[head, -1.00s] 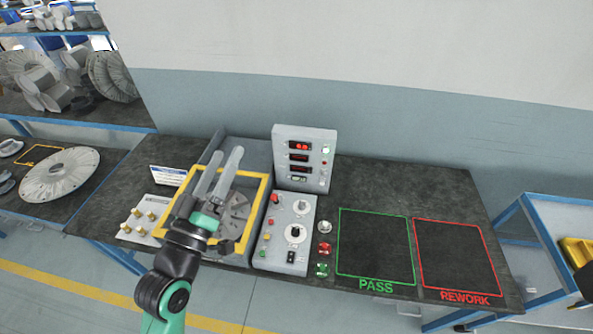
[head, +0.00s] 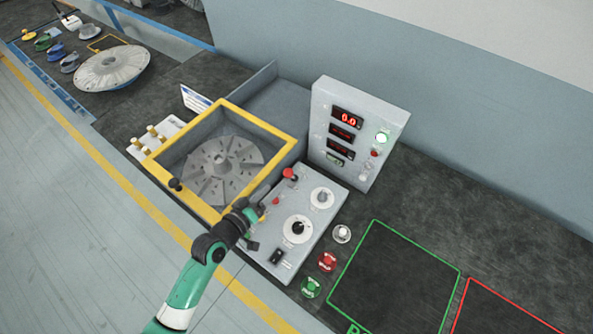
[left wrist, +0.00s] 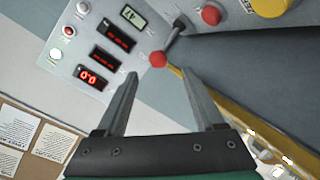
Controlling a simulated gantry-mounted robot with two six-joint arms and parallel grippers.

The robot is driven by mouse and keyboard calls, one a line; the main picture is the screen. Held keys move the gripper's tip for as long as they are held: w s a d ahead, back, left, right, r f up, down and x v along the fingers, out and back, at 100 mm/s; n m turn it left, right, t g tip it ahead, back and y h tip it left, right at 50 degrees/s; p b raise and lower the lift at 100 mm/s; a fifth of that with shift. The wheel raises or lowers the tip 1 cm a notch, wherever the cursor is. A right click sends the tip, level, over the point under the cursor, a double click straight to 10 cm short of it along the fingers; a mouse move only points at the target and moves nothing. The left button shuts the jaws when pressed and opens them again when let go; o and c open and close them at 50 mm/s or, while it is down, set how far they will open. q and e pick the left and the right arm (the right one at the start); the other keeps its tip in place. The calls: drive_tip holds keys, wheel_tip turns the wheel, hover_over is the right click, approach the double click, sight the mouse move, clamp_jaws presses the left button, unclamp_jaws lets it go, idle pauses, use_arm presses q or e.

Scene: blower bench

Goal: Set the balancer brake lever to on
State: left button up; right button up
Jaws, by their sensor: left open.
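The brake lever (left wrist: 175,36) shows in the left wrist view as a dark shaft with a red ball on its end. My left gripper (head: 252,218) is over the left edge of the grey control panel (head: 314,228) in the head view. It hides part of the panel there, and I cannot clearly pick out the lever in that view. In the left wrist view my left gripper (left wrist: 163,82) is open and empty, with the red ball ahead of its fingertips; contact does not show. The balancer (head: 262,124) has a yellow frame with a grey finned rotor inside. My right gripper is not in view.
A display box (head: 358,132) with red digits stands behind the panel. A red mushroom button (head: 290,175) is near the panel's back edge. Green and red buttons (head: 327,262) sit right of the panel. The green-outlined area (head: 395,285) is empty.

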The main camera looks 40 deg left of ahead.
sight(291, 175)
use_arm(q)
drive_tip(key=shift+w+r, duration=0.15)
drive_tip(key=shift+w, duration=0.25)
drive_tip(key=b+x, duration=0.3)
drive_tip(key=x, duration=0.8)
drive_tip(key=shift+w+a, duration=0.1)
drive_tip(key=shift+w, duration=0.1)
clamp_jaws()
idle(0.6)
